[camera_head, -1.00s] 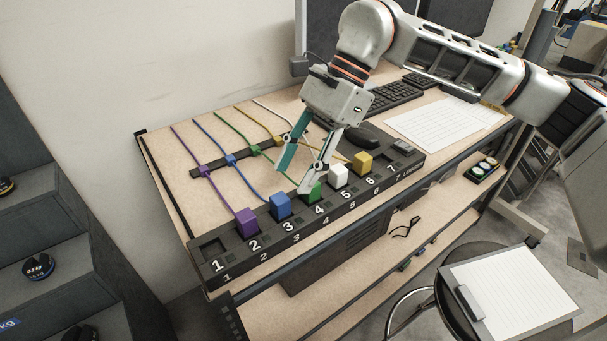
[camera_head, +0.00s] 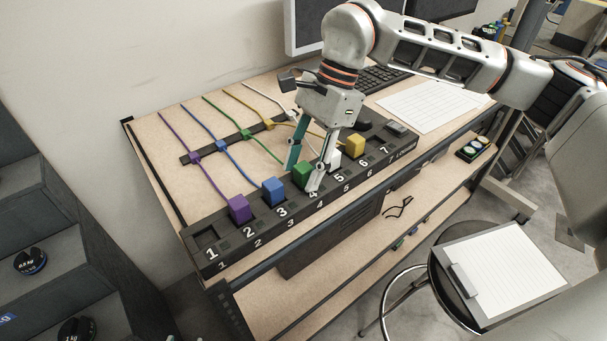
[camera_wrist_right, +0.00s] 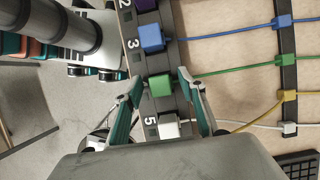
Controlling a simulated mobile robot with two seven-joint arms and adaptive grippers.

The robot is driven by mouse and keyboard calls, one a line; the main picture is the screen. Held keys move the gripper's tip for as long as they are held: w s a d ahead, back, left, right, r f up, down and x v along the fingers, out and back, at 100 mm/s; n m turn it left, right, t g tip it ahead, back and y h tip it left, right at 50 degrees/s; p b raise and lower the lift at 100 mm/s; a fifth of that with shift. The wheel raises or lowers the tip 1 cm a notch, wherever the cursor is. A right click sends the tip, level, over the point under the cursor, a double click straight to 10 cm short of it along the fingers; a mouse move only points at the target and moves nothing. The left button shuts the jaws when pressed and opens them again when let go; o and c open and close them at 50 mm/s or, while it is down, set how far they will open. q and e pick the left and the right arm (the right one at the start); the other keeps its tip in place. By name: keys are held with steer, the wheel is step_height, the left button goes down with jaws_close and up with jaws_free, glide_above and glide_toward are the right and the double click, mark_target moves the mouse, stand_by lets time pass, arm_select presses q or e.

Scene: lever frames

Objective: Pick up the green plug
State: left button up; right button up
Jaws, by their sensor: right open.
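The green plug (camera_head: 303,172) sits in the dark numbered socket strip (camera_head: 229,252) on the table, in the slot by number 4, with a green cable running back from it. It also shows in the right wrist view (camera_wrist_right: 160,86). My right gripper (camera_head: 303,177) is open around the green plug, one finger on its far side and one on its near side. In the right wrist view the fingertips (camera_wrist_right: 157,84) are spread with a gap on each side of the plug. My left gripper is not in view.
The blue plug (camera_head: 273,191) and purple plug (camera_head: 239,209) stand to the left. The white plug (camera_head: 333,161), partly hidden by a finger, and yellow plug (camera_head: 355,145) stand to the right. A keyboard (camera_head: 380,78) and paper (camera_head: 432,105) lie behind.

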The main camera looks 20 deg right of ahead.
jaws_close()
steer(key=shift+r, duration=0.8)
step_height(320, 180, up, 18)
step_height(320, 180, up, 4)
steer(key=p, duration=0.5)
glide_above(304, 166)
